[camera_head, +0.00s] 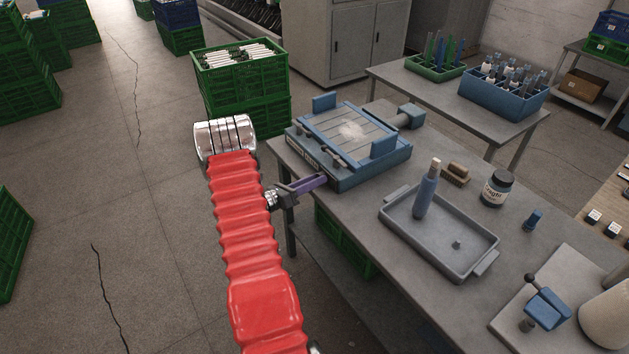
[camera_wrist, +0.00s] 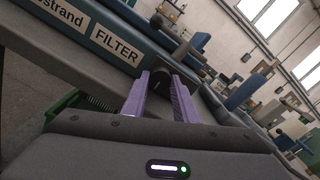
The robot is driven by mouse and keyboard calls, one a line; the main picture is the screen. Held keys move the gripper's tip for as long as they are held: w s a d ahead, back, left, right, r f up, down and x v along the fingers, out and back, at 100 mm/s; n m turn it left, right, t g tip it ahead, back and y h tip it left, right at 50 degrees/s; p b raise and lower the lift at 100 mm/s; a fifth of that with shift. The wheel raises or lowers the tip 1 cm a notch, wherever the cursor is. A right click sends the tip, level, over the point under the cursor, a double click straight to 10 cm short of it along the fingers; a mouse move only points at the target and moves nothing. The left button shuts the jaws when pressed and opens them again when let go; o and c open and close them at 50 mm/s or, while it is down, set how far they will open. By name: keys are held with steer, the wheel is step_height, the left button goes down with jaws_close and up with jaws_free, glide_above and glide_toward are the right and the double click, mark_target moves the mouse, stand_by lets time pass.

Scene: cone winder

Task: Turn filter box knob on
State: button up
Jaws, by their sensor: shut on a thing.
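The blue filter box (camera_head: 372,176) sits on the near left end of the grey workbench. Its front carries white labels, and one reads FILTER in the wrist view (camera_wrist: 117,46). My gripper (camera_head: 322,180) reaches the box's front side from the left. In the wrist view, its two purple fingers (camera_wrist: 161,82) stand on either side of a small dark knob (camera_wrist: 160,88) and are shut on it. The fingers partly cover the knob, so its turned position cannot be told. In the head view, the knob is not clearly visible.
On the workbench (camera_head: 355,225), a grey tray (camera_head: 463,262) holds an upright blue tool (camera_head: 425,192). A jar (camera_head: 497,188) and a brush (camera_head: 456,174) stand behind it. Stacked green crates (camera_head: 240,80) stand left of the box. The floor at left is largely open.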

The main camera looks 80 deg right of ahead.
steer(key=shift+d, duration=0.15)
steer(key=shift+c, duration=0.5)
steer(key=shift+m, duration=0.4)
steer(key=m, duration=0.5)
steer(key=shift+w+a, duration=0.1)
steer(key=shift+a, duration=0.1)
steer(key=m, duration=0.6)
steer(key=shift+f, duration=0.1)
steer(key=o, duration=0.8)
